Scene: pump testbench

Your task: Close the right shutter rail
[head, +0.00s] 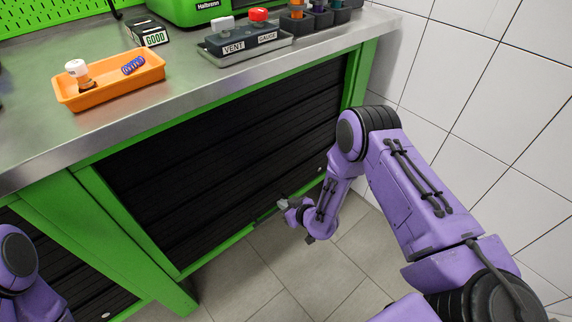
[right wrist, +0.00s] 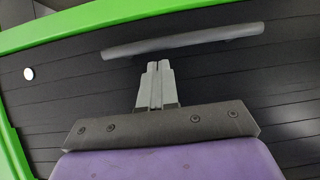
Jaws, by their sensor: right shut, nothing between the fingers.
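The right shutter (head: 230,150) is a dark slatted panel in the green frame under the bench, and its slats cover nearly the whole opening. My right gripper (head: 283,203) is low in front of it, near its bottom edge. In the right wrist view the gripper (right wrist: 157,68) is shut and empty. Its fingertips are just beside a grey bar handle (right wrist: 185,40) on the slats, close to a green frame edge (right wrist: 150,12); I cannot tell whether they touch. My left gripper is not in view.
An orange tray (head: 110,95) with small parts stands on the metal bench top (head: 200,90). A block with VENT and GAUGE labels (head: 245,42) is behind. A second dark slatted panel (head: 60,270) is at lower left. A tiled wall (head: 480,90) bounds the right; the floor (head: 290,265) is clear.

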